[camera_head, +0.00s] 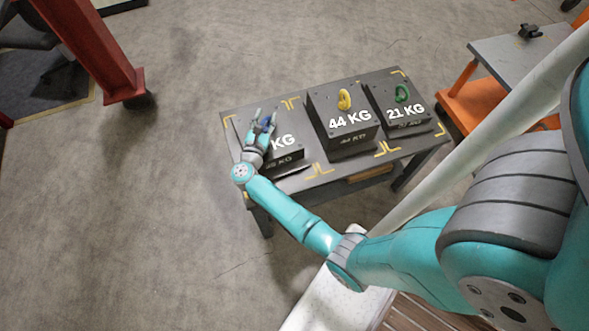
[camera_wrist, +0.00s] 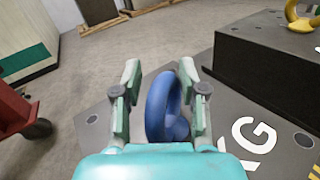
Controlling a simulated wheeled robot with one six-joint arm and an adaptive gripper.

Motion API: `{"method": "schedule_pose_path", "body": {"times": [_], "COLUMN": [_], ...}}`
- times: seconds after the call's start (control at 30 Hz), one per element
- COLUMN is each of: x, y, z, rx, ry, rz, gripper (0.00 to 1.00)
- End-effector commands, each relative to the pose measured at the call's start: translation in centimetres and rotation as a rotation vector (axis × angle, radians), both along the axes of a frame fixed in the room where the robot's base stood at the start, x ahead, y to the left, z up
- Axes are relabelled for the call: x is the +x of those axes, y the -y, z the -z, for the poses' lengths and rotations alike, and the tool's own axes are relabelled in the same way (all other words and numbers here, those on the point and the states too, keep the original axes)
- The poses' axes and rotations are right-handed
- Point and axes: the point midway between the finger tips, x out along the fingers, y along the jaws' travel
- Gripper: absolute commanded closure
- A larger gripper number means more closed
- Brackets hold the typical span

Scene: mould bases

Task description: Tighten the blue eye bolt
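The blue eye bolt (camera_wrist: 158,108) stands on the left mould base (camera_head: 288,142), a dark block marked in KG with its number hidden. In the wrist view its ring is upright, seen nearly edge-on, between my gripper's two fingers. My gripper (camera_wrist: 160,72) is open around the ring. A gap shows on the left finger's side; the right finger is close to the ring, and I cannot tell if it touches. In the head view my gripper (camera_head: 264,122) covers part of the block and most of the bolt. The bolt's shank and its seat are hidden.
A 44 KG block (camera_head: 346,138) with a yellow eye bolt (camera_head: 344,100) and a 21 KG block (camera_head: 408,115) with a green eye bolt (camera_head: 402,93) stand to the right on the same dark table (camera_head: 325,180). A red post (camera_head: 95,50) stands at the left. Floor is clear left of the table.

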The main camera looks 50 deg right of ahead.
Motion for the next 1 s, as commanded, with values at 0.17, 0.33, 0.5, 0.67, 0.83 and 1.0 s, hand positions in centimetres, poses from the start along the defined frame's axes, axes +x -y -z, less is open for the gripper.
{"method": "schedule_pose_path", "body": {"times": [0.17, 0.33, 0.5, 0.67, 0.83, 1.0], "x": [0.0, 0.2, 0.3, 0.4, -0.4, -2.8], "y": [0.0, -0.2, -0.3, -0.4, -1.4, -3.2], "z": [0.0, 0.0, -0.1, -0.1, 0.1, 0.1], "rx": [-0.001, -0.001, -0.002, -0.004, 0.002, 0.002], "ry": [0.0, 0.001, 0.001, 0.002, -0.003, -0.002], "rz": [-0.12, -0.233, -0.341, -0.441, -0.513, -0.512], "gripper": [0.59, 0.59, 0.59, 0.59, 0.59, 0.59]}}
